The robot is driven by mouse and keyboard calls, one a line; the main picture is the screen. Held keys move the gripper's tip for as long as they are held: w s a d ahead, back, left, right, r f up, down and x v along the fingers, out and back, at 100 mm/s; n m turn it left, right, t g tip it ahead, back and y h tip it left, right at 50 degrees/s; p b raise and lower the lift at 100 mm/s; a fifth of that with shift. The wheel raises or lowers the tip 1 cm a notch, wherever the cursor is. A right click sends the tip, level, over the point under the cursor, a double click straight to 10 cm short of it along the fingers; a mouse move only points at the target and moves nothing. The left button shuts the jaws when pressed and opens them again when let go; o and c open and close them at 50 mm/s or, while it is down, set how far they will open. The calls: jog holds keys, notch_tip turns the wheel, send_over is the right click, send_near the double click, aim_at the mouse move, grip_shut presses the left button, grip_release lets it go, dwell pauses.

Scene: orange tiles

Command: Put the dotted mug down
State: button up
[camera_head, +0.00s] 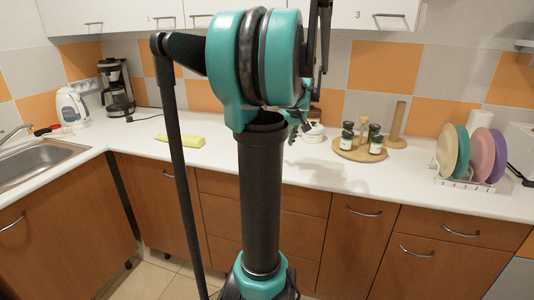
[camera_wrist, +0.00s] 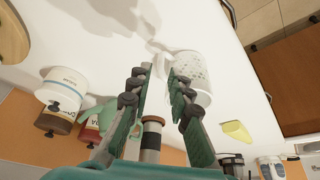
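The dotted mug (camera_wrist: 194,72) is white with small grey dots. In the wrist view it is just beyond the fingertips, mostly behind the right-hand finger, with its handle side toward the upper left. I cannot tell whether a finger touches the mug.
A round wooden board (camera_head: 360,150) with dark-lidded jars stands to the right. A plate rack (camera_head: 464,183) with coloured plates is farther right. A yellow-green item (camera_head: 181,141) lies on the counter (camera_head: 310,171) to the left. The front counter strip is clear.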

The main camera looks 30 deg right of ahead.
jog(key=x, duration=0.7)
jog(key=shift+w+a, duration=0.1)
jog(key=shift+w, duration=0.05)
grip_shut()
